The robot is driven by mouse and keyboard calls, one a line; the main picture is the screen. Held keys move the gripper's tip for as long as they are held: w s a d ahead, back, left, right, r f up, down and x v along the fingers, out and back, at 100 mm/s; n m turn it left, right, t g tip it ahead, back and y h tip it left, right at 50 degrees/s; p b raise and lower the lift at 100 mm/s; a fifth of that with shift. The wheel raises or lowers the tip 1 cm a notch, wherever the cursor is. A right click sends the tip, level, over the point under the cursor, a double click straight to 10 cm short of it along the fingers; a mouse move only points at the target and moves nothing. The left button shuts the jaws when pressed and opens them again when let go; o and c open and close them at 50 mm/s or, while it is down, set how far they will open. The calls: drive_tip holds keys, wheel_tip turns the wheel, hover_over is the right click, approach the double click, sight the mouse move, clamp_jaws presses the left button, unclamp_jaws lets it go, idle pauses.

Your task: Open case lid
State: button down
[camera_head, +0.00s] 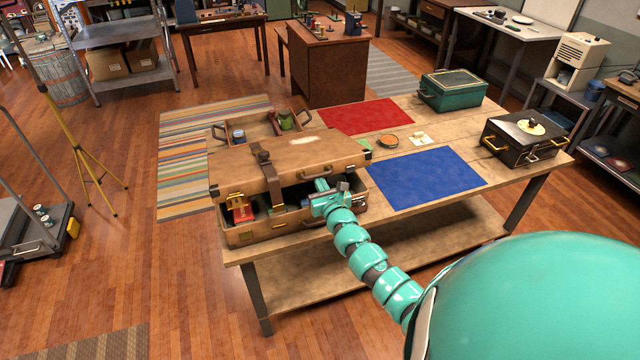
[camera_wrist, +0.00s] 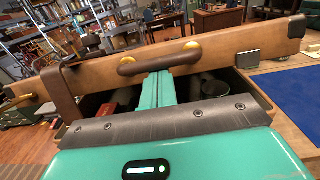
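The brown leather case (camera_head: 268,172) stands at the left end of the wooden table, its lid (camera_head: 240,165) partly raised and tilted above the base (camera_head: 262,234). A dark strap (camera_head: 268,175) crosses the lid. In the wrist view the lid's front edge (camera_wrist: 225,46) slants across, with a dark handle (camera_wrist: 158,60) on brass mounts. My gripper (camera_head: 322,186) is at the case's front right, under the lid edge. In the wrist view its teal fingers (camera_wrist: 158,88) lie side by side, reaching into the gap just below the handle. Their tips are partly hidden, and I see nothing between them.
Inside the base are a red item (camera_head: 239,208) and darker things. Behind the case is an open tray (camera_head: 262,130) with jars. A blue mat (camera_head: 427,177), a red mat (camera_head: 365,116), a green case (camera_head: 452,92) and a black case (camera_head: 522,140) share the table.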

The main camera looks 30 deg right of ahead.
drive_tip(key=shift+r, duration=0.1)
drive_tip(key=shift+w+d+r+p, duration=0.1)
drive_tip(key=shift+w+r+p, duration=0.1)
drive_tip(key=shift+r+p, duration=0.35)
drive_tip(key=shift+w+r+p, duration=0.2)
drive_tip(key=shift+r+p, duration=0.15)
drive_tip(key=shift+r, duration=0.35)
drive_tip(key=shift+w+d+r+p, duration=0.1)
drive_tip(key=shift+w+r+p, duration=0.15)
drive_tip(key=shift+r+p, duration=0.25)
drive_tip(key=shift+w+d+r+p, duration=0.1)
drive_tip(key=shift+w+r+p, duration=0.1)
drive_tip(key=shift+r+p, duration=0.3)
drive_tip(key=shift+r, duration=0.15)
drive_tip(key=shift+w+r, duration=0.15)
drive_tip(key=shift+r, duration=0.2)
drive_tip(key=shift+w+r+p, duration=0.45)
drive_tip(key=shift+r+p, duration=0.3)
drive_tip(key=shift+r, duration=0.15)
